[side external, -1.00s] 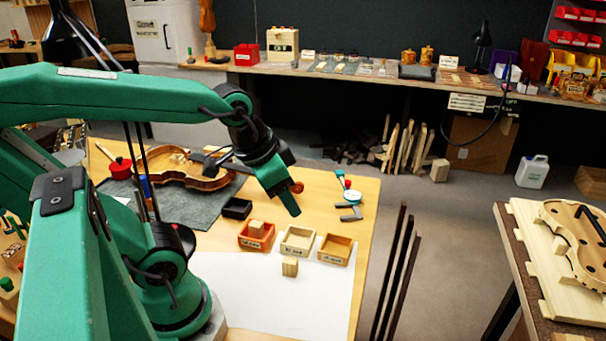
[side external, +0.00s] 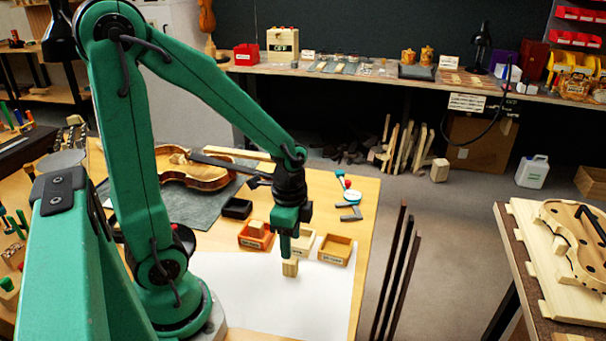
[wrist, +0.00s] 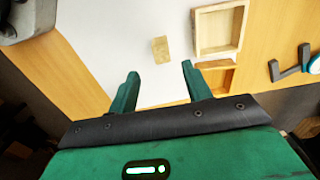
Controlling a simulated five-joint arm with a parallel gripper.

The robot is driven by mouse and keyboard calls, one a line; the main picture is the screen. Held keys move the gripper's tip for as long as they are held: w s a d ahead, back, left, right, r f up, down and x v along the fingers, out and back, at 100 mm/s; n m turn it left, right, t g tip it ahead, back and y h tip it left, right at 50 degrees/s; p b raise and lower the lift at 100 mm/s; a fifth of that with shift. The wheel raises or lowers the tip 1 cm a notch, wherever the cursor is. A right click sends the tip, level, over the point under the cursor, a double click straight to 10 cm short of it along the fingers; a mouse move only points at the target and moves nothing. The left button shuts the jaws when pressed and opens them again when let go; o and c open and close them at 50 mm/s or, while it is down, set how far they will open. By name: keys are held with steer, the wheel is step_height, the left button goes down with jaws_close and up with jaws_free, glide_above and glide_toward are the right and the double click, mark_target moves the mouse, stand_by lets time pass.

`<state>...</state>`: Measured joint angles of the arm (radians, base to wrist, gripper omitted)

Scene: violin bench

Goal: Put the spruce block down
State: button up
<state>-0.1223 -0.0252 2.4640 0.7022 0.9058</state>
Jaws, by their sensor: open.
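A pale wooden block (side external: 290,268) stands on the white sheet, in front of the small trays. It also shows in the wrist view (wrist: 161,49), just past my fingertips and roughly in line with the gap between them. My gripper (side external: 286,253) points down just above the block in the side view. In the wrist view my gripper (wrist: 160,72) is open, with nothing between its fingers. A second pale block (side external: 257,226) sits in the red-orange tray (side external: 256,244). I cannot tell from the pictures which block is spruce.
A pale tray (side external: 305,234) and an orange-brown tray (side external: 337,248) stand in a row with the red-orange one, behind the block. A black tray (side external: 237,208) and a violin body (side external: 200,172) lie further back. The white sheet (side external: 320,305) is otherwise clear in front.

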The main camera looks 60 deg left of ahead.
mark_target(292, 260)
steer(key=shift+f, duration=1.35)
steer(key=shift+f, duration=0.1)
steer(key=shift+w+a+f, duration=0.1)
steer(key=shift+f, duration=2.4)
jaws_close()
steer(key=shift+r, duration=0.2)
steer(key=shift+r, duration=1.8)
steer(key=s+d+r, duration=0.4)
steer(key=d+r, duration=0.3)
steer(key=d, duration=0.3)
steer(key=shift+s+d, duration=0.3)
steer(key=shift+d, duration=0.05)
